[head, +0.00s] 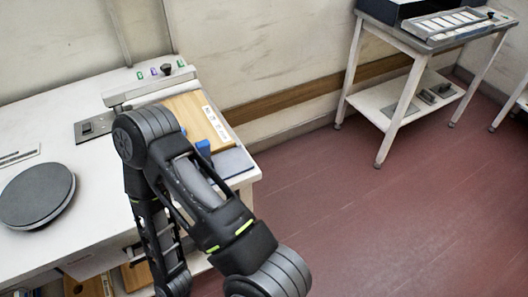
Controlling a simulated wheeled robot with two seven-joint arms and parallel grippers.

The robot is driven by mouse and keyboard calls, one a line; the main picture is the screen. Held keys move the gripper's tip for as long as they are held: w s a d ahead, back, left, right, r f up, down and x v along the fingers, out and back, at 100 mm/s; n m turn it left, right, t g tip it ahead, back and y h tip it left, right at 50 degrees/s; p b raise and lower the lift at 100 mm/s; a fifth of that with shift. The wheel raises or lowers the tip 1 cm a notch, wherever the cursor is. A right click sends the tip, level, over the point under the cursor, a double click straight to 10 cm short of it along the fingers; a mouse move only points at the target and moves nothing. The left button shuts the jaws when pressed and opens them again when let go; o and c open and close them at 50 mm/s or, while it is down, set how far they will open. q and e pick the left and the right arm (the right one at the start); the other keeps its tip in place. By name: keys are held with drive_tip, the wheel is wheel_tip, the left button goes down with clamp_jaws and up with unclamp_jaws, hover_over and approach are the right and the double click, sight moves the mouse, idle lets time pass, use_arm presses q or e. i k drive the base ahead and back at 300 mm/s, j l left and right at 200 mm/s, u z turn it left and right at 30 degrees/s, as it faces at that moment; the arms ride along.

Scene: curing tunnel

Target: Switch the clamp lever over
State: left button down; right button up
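A pale grey bar (150,88) lies across the back of the white bench at the left. A black knob (167,69) stands by its back edge, among small coloured marks. This may be the clamp lever, but I cannot tell for sure. A grey plate with a dark switch-like part (97,126) is set in the bench left of the bar. A wooden board (190,105) with a white label strip lies in front of the bar. One of my arms rises from the bottom, bends over the bench front and hides part of the board. Neither gripper shows.
A round dark disc (37,195) lies on the bench (75,160) at the left. A blue block (203,147) and a grey pad (232,163) are near the bench's right corner. A metal-topped stand (430,38) is at the back right. Red floor between is clear.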

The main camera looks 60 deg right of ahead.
sight(204, 147)
drive_tip(key=l+z, duration=0.1)
drive_tip(key=z, duration=1.55)
